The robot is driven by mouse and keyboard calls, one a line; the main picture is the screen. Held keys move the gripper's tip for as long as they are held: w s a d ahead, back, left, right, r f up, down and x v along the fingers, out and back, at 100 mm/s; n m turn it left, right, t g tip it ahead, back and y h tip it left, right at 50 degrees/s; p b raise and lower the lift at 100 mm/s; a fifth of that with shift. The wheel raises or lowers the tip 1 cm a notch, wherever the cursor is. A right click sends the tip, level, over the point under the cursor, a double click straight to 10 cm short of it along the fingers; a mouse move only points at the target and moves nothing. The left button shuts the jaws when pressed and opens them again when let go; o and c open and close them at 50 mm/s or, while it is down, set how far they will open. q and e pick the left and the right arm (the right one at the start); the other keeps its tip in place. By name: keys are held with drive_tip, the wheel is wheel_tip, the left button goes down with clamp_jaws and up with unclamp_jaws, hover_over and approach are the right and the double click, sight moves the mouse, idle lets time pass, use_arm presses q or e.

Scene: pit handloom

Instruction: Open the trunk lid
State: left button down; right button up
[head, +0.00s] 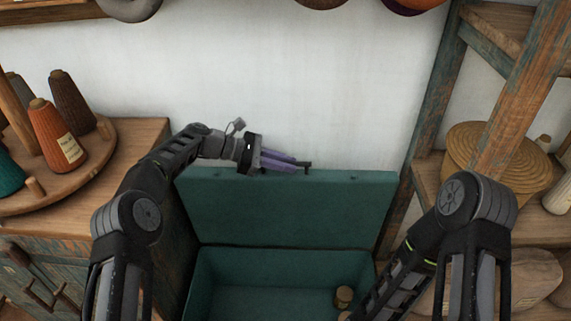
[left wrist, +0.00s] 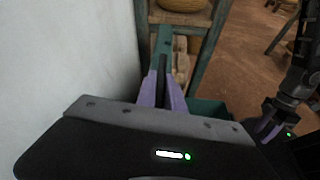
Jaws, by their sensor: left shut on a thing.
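The green trunk (head: 285,262) stands open below me, its inside showing. Its lid (head: 290,205) is raised about upright near the white wall. My left gripper (head: 303,165) is at the lid's top edge, its purple fingers shut on that edge. In the left wrist view the lid (left wrist: 164,38) shows as a narrow green strip running away from the fingers (left wrist: 162,88). My right arm reaches down at the trunk's right side. My right gripper (left wrist: 268,128) shows in the left wrist view; its opening is unclear.
A wooden cabinet (head: 150,140) with a round tray of yarn cones (head: 58,137) stands left. A wooden shelf (head: 428,165) with a basket (head: 485,150) stands close on the right.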

use_arm(q)
drive_tip(key=c, duration=1.5)
unclamp_jaws()
drive_tip(key=shift+f, duration=0.1)
drive_tip(key=shift+o, duration=0.2)
drive_tip(key=v, duration=0.8)
